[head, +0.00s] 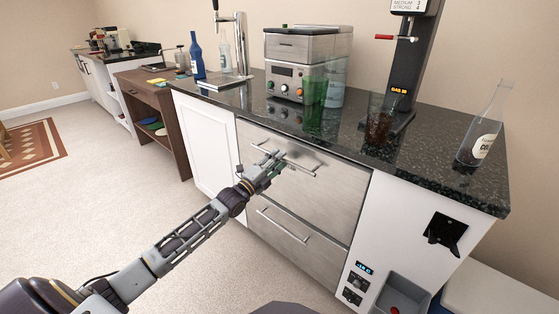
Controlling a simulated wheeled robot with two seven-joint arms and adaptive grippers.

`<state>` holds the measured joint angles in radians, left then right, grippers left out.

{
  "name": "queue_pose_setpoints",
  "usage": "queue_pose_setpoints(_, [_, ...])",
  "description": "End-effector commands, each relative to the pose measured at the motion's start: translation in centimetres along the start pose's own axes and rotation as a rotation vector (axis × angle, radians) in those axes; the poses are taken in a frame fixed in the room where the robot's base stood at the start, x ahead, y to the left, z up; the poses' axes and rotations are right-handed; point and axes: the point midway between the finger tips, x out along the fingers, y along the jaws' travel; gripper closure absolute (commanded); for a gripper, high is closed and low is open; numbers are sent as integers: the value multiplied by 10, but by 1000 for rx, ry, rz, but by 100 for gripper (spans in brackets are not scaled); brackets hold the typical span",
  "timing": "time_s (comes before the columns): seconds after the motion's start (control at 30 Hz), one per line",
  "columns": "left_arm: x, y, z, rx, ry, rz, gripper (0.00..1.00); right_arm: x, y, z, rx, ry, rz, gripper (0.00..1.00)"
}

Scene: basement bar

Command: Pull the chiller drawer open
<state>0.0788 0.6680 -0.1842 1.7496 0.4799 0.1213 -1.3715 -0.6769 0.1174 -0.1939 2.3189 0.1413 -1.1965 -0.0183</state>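The chiller has two stainless steel drawer fronts set under the dark counter. The upper drawer front (335,192) looks flush with the cabinet. Its bar handle (304,170) runs across the upper part of the front. The lower drawer front (322,259) also looks closed and has its own bar handle (284,225). My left gripper (275,161) is at the left-middle part of the upper handle, with its fingers at the bar. The fingers are small and overlap the handle, so I cannot tell whether they grip it. My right gripper is not in view.
The speckled counter (440,160) carries a steel machine (300,84), green glasses (313,92), a dark drink glass (379,120), a tall grinder (408,70) and a clear bottle (484,130). A grey bin (403,293) stands low at right. The carpet (190,275) before the drawers is clear.

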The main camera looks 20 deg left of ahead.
Motion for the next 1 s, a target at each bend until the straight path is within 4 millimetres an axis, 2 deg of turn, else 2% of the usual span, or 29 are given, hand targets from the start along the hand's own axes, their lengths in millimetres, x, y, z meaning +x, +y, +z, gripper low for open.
queue_pose_setpoints(0.3, [13,0,0,1,0,0,67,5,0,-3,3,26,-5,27])
queue_pose_setpoints(0.67, [14,0,0,0,0,0,67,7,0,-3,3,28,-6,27])
queue_pose_setpoints(0.93, [14,0,0,0,0,0,100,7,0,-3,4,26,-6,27])
queue_pose_setpoints(1.0, [14,0,0,0,0,0,100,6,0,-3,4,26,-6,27])
